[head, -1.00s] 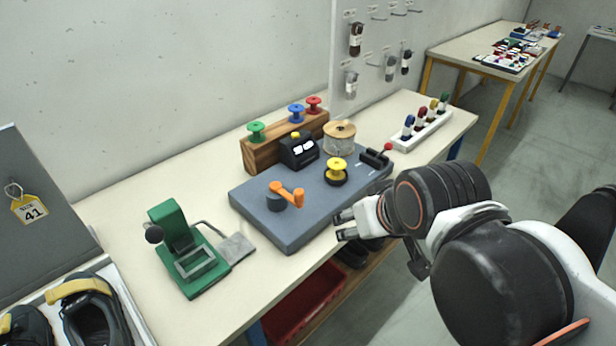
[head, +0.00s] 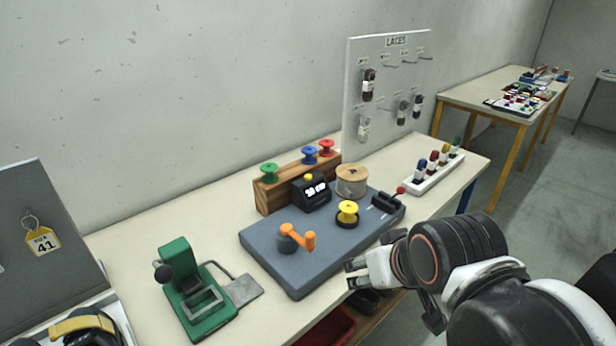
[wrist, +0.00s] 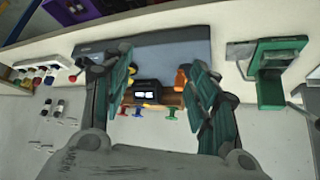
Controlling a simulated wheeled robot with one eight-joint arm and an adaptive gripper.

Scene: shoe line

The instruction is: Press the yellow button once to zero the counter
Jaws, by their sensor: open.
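The yellow button (head: 309,177) sits on top of the small black counter (head: 313,194), which shows white digits I cannot read surely. The counter stands at the back of a grey-blue base plate (head: 270,247) on the table. In the wrist view the counter (wrist: 147,91) appears between my fingers, with the yellow button (wrist: 147,105) at its edge. My gripper (head: 352,274) is open and empty, at the right front edge of the plate, apart from the counter. It also shows in the wrist view (wrist: 160,62).
On the plate are an orange crank (head: 298,239), a yellow spool (head: 347,210) and a red-tipped lever (head: 388,199). A wooden rack (head: 268,199) with coloured spools stands behind the counter, and a wound reel (head: 351,181) beside it. A green press (head: 195,295) stands left.

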